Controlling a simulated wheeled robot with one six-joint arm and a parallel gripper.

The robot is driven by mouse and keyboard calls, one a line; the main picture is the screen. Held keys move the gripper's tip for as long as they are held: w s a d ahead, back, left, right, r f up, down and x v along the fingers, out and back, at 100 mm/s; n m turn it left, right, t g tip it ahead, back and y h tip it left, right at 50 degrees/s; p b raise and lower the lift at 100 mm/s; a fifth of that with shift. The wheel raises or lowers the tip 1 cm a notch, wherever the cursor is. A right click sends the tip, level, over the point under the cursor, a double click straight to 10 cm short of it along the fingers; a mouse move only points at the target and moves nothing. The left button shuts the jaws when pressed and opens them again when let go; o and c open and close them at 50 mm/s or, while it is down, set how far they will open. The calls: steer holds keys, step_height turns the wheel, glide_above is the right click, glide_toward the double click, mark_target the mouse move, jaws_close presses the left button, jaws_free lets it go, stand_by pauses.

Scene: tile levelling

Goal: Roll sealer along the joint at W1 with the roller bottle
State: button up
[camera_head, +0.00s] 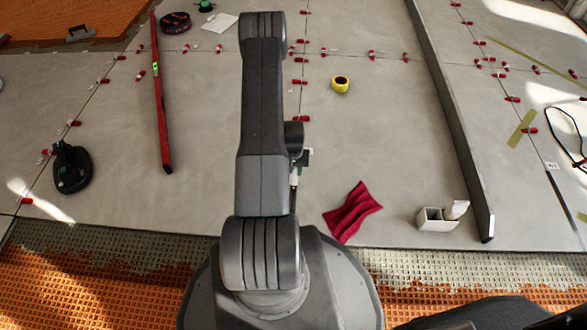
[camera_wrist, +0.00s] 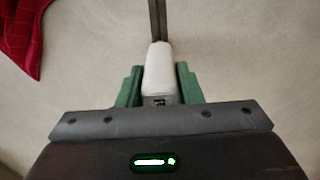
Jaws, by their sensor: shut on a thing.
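My gripper (camera_wrist: 159,72) is shut on a white bottle (camera_wrist: 158,62), with a green finger on each side in the wrist view. The bottle's far end meets a dark strip (camera_wrist: 157,20) that runs up to the top edge; I take it for the tile joint. I cannot tell whether the bottle touches it. In the head view my arm hides most of my gripper (camera_head: 301,158); a small white piece (camera_head: 294,180) shows below it. The tile joint (camera_head: 302,75) with red clips runs away behind my arm. No W1 label is readable.
A red cloth (camera_head: 352,212) lies right of my arm and also shows in the wrist view (camera_wrist: 22,35). A white holder (camera_head: 435,220), yellow tape roll (camera_head: 340,84), long grey bar (camera_head: 450,110), red level (camera_head: 159,100) and black suction cup (camera_head: 72,168) lie on the tiles.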

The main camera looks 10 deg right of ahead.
steer(key=shift+s+a, duration=0.3)
steer(key=shift+s, duration=0.65)
